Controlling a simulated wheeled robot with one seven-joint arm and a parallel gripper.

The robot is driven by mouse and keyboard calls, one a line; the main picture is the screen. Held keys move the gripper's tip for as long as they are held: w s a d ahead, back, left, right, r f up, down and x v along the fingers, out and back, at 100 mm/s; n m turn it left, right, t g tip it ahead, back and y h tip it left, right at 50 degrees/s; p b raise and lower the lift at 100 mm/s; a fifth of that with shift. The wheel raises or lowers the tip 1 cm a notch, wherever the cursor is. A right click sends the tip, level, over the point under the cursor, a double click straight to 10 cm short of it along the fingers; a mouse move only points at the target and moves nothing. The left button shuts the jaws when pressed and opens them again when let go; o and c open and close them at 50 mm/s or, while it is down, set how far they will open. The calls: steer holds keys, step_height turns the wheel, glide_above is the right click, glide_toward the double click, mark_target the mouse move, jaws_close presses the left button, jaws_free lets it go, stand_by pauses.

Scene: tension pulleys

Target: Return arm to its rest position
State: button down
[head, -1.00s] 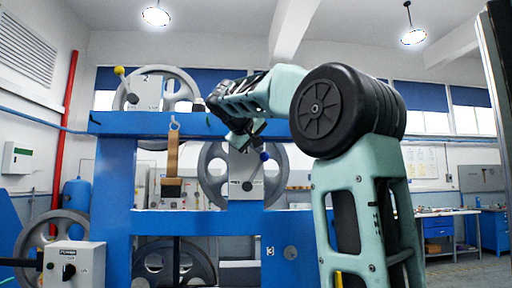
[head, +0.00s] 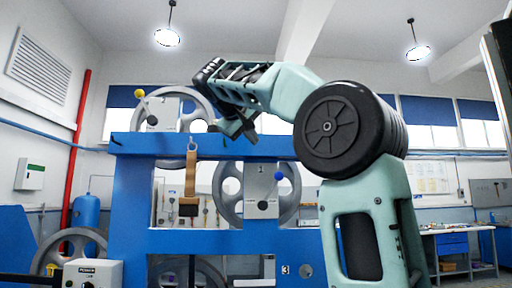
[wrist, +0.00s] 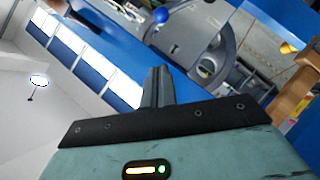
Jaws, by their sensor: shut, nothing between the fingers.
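My gripper (head: 240,125) is at the end of my raised, bent arm, in front of the upper beam of the blue frame (head: 230,146) in the head view. Its fingers point down and to the right there. In the wrist view my gripper (wrist: 158,74) shows its two fingers together with nothing between them. The fingers look apart from the blue frame, though the exact gap cannot be told.
The frame carries grey pulleys (head: 228,190), a lever with a blue knob (head: 279,173) and one with a yellow knob (head: 139,93). A control box (head: 93,274) stands lower left. A workbench (head: 458,247) is at right.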

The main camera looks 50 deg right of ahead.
steer(key=shift+a, duration=0.15)
stand_by(0.5)
steer(key=w+a+f+n+t+y, duration=0.1)
steer(key=w+a+f+n+y, duration=0.2)
steer(key=a+f, duration=0.35)
steer(key=w+a+f+n+t+y, duration=0.1)
steer(key=w+a+f+n+t, duration=0.15)
steer(key=w+a+f, duration=0.4)
steer(key=s+a+f+n+g+y, duration=0.15)
steer(key=a+f+n+y, duration=0.35)
steer(key=a+f, duration=1.2)
steer(key=s+a+f+n+g+y, duration=0.1)
steer(key=s+a+f+y, duration=0.1)
steer(key=s+a+f, duration=0.3)
steer(key=s+a+f+g+y, duration=0.1)
steer(key=s+a+f+y, duration=0.1)
steer(key=s+a+f, duration=0.45)
steer(key=s+a+f+n+g, duration=0.1)
steer(key=s+f+g, duration=0.1)
steer(key=s+f, duration=1.1)
steer(key=shift+s+g+y, duration=0.4)
steer(key=shift+s, duration=0.6)
